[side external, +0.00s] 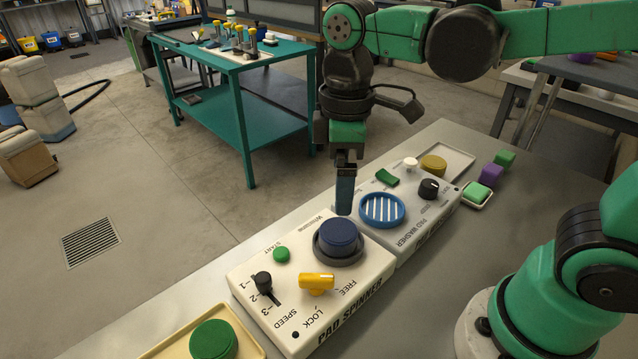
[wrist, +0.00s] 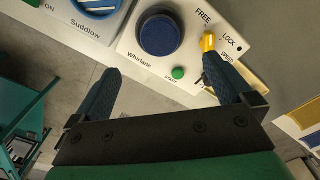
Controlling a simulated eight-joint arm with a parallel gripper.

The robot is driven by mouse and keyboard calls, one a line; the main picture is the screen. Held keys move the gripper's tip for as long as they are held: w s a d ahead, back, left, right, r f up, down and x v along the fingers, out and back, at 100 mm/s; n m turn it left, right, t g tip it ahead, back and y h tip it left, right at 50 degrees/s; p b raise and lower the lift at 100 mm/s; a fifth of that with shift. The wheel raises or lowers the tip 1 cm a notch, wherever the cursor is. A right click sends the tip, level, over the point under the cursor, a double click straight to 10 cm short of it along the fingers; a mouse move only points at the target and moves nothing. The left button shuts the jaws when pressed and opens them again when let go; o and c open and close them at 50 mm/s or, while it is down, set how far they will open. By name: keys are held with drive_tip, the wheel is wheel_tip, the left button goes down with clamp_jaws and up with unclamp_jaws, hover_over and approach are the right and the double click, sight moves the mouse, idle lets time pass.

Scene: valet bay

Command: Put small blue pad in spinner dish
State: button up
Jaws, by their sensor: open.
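The pad spinner (side external: 330,335) is a white panel box with a round grey spinner dish (side external: 338,259). A round dark blue pad (side external: 340,235) sits in the dish, with the grey rim showing around it. The wrist view shows this pad (wrist: 160,32) beyond the fingertips, at the top centre. My gripper (side external: 345,208) hangs above and just behind the dish in the side view. In the wrist view my gripper (wrist: 161,66) is open, its two blue fingers wide apart with nothing between them. It is apart from the pad.
The spinner carries a yellow lever (side external: 317,282), a green start button (side external: 282,254) and a black speed slider (side external: 263,282). The pad washer with its blue slatted dish (side external: 382,210) adjoins it. A green pad (side external: 213,340) lies on a cream tray at front left.

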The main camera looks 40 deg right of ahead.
drive_tip(key=d+f+m+t, duration=0.1)
drive_tip(key=d+m+t, duration=0.4)
drive_tip(key=m+t, duration=0.2)
drive_tip(key=shift+d+f+m, duration=0.35)
drive_tip(key=shift+d+m, duration=0.05)
drive_tip(key=shift+m, duration=0.6)
drive_tip(key=shift+w, duration=0.1)
